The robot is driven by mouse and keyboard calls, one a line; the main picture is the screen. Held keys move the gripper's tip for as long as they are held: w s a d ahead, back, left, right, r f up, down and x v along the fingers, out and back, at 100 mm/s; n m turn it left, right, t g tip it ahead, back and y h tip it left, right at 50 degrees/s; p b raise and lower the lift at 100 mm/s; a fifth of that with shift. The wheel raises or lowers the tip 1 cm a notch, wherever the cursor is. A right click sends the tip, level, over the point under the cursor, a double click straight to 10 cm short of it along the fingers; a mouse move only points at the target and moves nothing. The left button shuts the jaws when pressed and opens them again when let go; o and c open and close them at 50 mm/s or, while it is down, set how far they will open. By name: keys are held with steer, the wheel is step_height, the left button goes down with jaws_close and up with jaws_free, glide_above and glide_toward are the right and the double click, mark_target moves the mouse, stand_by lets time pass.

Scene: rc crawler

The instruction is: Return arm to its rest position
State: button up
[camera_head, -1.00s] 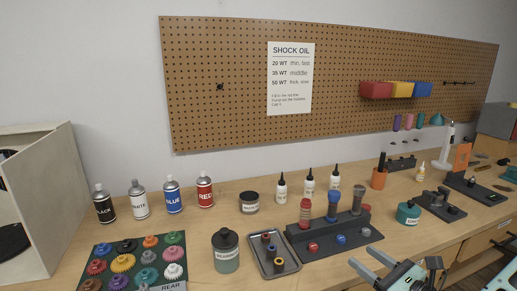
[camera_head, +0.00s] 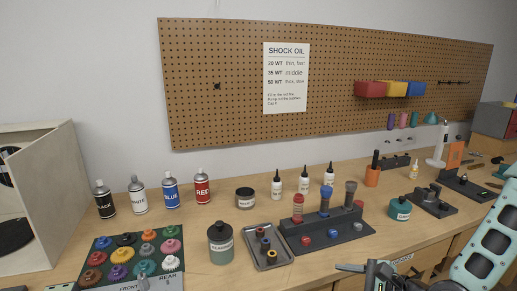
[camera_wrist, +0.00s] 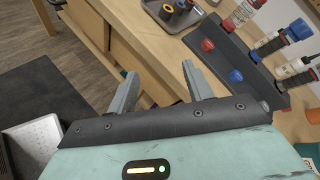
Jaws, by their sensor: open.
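My gripper (camera_wrist: 158,88) shows in the wrist view with its two grey fingers apart and nothing between them. It hangs off the front of the wooden workbench (camera_wrist: 135,55), near the bench's edge. In the head view my gripper (camera_head: 358,268) is low in the frame, partly cut off by the bottom edge. My teal arm link (camera_head: 487,252) rises at the lower right.
A dark shock stand (camera_head: 325,235) with coloured shocks is close behind my gripper. Floor (camera_wrist: 25,40) shows beyond the bench front.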

steer(key=s+a+r+n+g+h, duration=0.2)
steer(key=s+r+n+g+h, duration=0.2)
steer(key=s+r+n, duration=0.3)
steer(key=s+a+r+n+g+h, duration=0.3)
steer(key=s+r+n, duration=0.4)
steer(key=s+n, duration=0.7)
steer(key=n+g+h, duration=0.1)
steer(key=n+h, duration=0.1)
steer(key=n, duration=0.3)
steer(key=shift+s+g, duration=0.2)
steer(key=shift+g, duration=0.1)
